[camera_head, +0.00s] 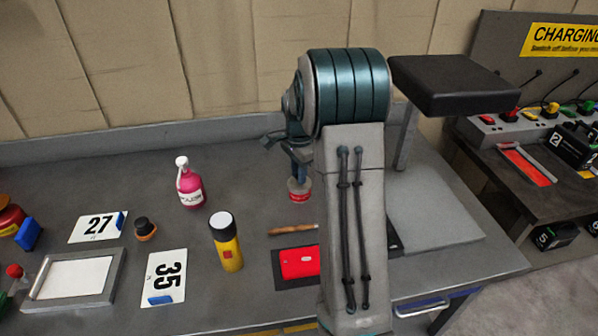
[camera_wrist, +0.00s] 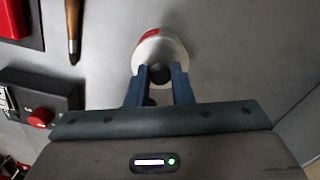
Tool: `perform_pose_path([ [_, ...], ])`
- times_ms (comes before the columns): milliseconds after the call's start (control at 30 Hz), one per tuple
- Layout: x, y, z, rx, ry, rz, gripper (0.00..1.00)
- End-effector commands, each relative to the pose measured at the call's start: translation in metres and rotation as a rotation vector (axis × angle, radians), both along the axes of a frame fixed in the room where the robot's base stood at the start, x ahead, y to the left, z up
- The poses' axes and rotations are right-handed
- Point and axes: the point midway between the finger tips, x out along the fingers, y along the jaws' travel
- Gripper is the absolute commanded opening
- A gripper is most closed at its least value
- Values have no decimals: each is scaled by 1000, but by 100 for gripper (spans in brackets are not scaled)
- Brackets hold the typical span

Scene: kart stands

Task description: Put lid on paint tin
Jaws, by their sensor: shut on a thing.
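The paint tin (camera_head: 299,196), small with a red and white label, stands on the bench below my gripper (camera_head: 298,177) in the head view. In the wrist view my gripper (camera_wrist: 160,74) is shut on a dark round knob between its fingertips, which I take for the lid's handle. A pale round disc (camera_wrist: 165,48), seemingly the lid, lies just beyond the fingertips, with a bit of the tin's red (camera_wrist: 148,34) at its edge. The lid is over or on the tin; whether it is seated I cannot tell. The fingers hide part of it.
A brown-handled tool (camera_head: 292,229) and a red case (camera_head: 299,262) on a dark mat lie nearer. A pink bottle (camera_head: 190,187) and a yellow canister (camera_head: 226,245) stand to the left. Bare bench surrounds the tin's left side. My arm hides the bench to its right.

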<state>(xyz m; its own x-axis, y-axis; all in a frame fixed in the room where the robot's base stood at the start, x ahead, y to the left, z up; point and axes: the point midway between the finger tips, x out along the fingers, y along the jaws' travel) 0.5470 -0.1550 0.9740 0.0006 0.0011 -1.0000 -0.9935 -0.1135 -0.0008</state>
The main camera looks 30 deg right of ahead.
Motion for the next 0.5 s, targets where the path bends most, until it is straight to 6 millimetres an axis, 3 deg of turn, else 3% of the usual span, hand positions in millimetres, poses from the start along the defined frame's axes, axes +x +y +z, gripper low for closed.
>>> perform_pose_path([
  [333, 0, 0, 0, 0, 0, 0, 0],
  [367, 0, 0, 0, 0, 0, 0, 29],
  [400, 0, 0, 0, 0, 0, 0, 40],
  [433, 0, 0, 0, 0, 0, 0, 46],
  [500, 0, 0, 0, 0, 0, 0, 46],
])
